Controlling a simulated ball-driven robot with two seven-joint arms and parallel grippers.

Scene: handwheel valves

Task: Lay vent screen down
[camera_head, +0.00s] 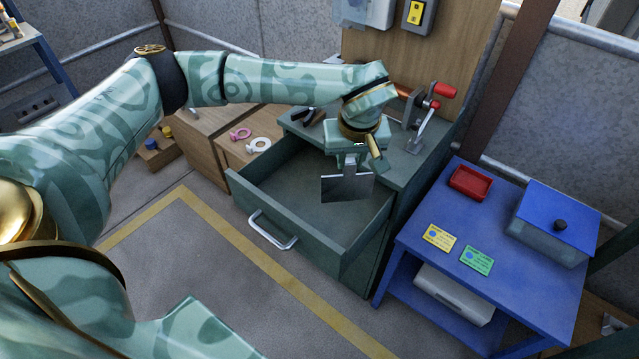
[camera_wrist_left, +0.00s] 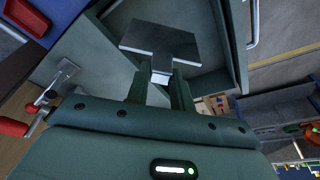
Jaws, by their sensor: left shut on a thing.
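The vent screen (camera_head: 340,188) looks like a thin, plain grey rectangular plate with a short tab. My left gripper (camera_head: 350,158) is shut on it by the tab. In the left wrist view the plate (camera_wrist_left: 160,38) juts out beyond the fingertips of the left gripper (camera_wrist_left: 161,78). The screen hangs above the open drawer (camera_head: 300,192) of the green cabinet, apart from the drawer floor as far as I can tell. The drawer looks empty. My right gripper is not in view.
The cabinet top (camera_head: 400,150) carries a toggle clamp with a red handle (camera_head: 443,90). A blue table (camera_head: 400,262) at right holds a red tray (camera_head: 471,183), two cards and a lidded blue box (camera_head: 556,220). Pink and white rings (camera_head: 258,145) lie left of the drawer.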

